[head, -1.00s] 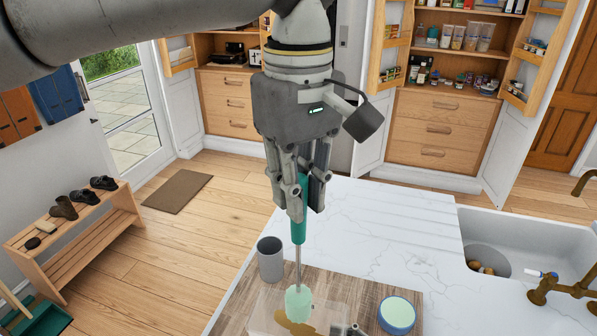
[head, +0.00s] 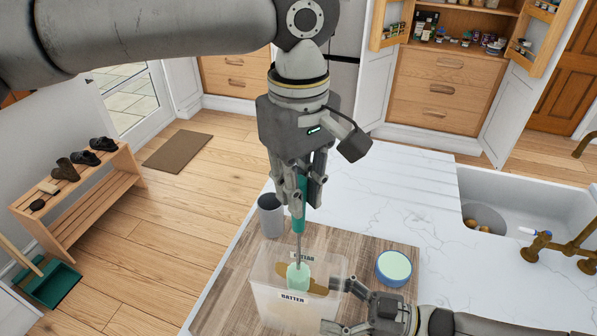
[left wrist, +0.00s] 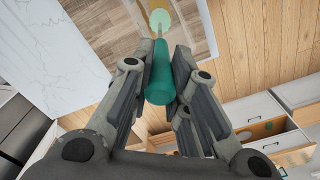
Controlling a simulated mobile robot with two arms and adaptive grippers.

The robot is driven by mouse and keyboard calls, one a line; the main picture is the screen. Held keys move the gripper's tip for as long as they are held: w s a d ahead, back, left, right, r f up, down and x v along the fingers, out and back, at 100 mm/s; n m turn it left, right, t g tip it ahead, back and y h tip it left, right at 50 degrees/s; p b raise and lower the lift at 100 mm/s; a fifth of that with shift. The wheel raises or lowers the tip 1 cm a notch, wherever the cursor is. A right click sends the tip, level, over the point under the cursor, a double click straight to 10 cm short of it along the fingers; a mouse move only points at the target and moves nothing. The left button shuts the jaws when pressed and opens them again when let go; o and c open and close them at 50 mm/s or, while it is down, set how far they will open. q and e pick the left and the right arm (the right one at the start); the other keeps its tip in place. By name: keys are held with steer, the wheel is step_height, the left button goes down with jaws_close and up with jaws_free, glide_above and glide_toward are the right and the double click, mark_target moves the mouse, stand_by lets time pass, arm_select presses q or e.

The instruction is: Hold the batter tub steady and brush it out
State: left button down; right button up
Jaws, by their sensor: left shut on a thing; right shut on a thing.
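The batter tub (head: 262,299) is a clear box labelled BATTER, standing on a wooden board, with a brown smear (head: 317,287) inside. My left gripper (head: 301,196) is above the tub, shut on the green handle of the brush (head: 298,228). The brush points down on a thin metal shaft, its pale green head inside the tub against the smear. The left wrist view shows the handle (left wrist: 161,78) between the fingers. My right gripper (head: 338,306) is at the tub's right side, shut on its wall; part of its grip is hard to make out.
A grey cup (head: 270,216) stands behind the tub on the left. A round blue-rimmed dish (head: 394,267) is on the wooden board (head: 349,245) to the right. A white sink (head: 520,192) with a brass tap (head: 560,249) is farther right. The marble counter (head: 390,195) behind is clear.

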arm_select(q)
steer(key=shift+f, duration=5.45)
steer(key=a, duration=0.3)
steer(key=shift+w, duration=0.4)
steer(key=shift+w+d, duration=0.1)
steer(key=shift+w, duration=0.05)
steer(key=shift+w+d, duration=0.2)
steer(key=shift+w, duration=0.65)
steer(key=shift+r, duration=0.1)
